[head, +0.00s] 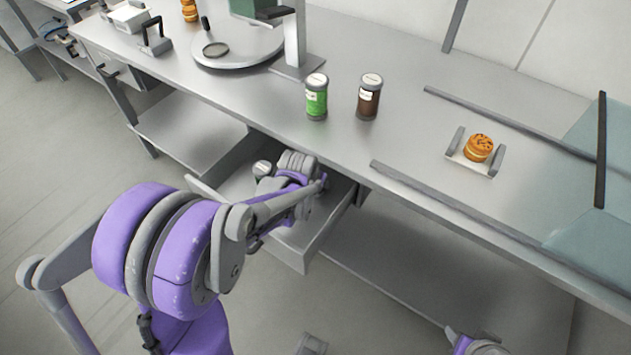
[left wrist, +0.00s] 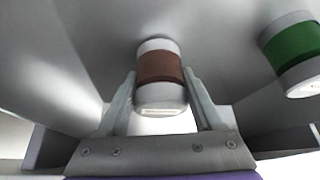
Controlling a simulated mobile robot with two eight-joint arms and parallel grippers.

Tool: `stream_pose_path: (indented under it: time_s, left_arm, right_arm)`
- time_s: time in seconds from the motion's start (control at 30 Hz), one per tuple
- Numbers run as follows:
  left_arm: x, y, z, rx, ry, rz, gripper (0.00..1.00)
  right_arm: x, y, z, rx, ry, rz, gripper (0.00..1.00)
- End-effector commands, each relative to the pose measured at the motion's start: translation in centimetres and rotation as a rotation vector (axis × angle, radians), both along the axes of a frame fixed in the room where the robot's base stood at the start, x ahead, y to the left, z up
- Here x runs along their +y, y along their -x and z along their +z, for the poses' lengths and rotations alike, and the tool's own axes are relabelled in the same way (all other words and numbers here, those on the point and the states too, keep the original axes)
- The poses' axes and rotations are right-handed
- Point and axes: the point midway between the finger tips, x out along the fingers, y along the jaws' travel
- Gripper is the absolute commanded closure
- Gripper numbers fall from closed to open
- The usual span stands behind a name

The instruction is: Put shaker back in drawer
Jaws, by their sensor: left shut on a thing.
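A shaker with a brown band and pale ends (left wrist: 160,75) is between the fingers of my left gripper (left wrist: 160,88), which is shut on it. In the head view my left arm reaches over the open drawer (head: 305,252) and hides the held shaker. A green-banded shaker (left wrist: 293,50) is to the right in the left wrist view. In the head view a grey-lidded shaker (head: 262,169) stands in the drawer beside my wrist. Whether the held shaker touches the drawer floor I cannot tell.
A green jar (head: 316,99) and a brown jar (head: 369,98) stand on the counter (head: 420,150) behind the drawer. A round-plated machine (head: 235,50) is at the back left. A filled round (head: 479,148) sits in a holder at the right, near rails.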

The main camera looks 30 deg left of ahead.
Motion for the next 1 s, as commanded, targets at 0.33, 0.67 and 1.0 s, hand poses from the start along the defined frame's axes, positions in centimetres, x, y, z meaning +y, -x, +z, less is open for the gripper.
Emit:
stream_pose_path:
  time_s: [0.33,0.67,1.0]
  left_arm:
    - [0.02,-0.14,-0.33,0.000,0.000,0.000,0.94]
    - [0.02,-0.13,-0.50,0.000,0.000,0.000,0.03]
    - [0.00,0.00,0.26,-0.001,0.000,0.000,0.03]
  right_arm:
    - [0.00,0.02,-0.16,0.001,0.000,0.000,0.50]
    - [0.00,0.04,-0.32,0.001,0.000,0.000,0.50]
    - [0.00,-0.02,0.15,-0.001,0.000,0.000,0.50]
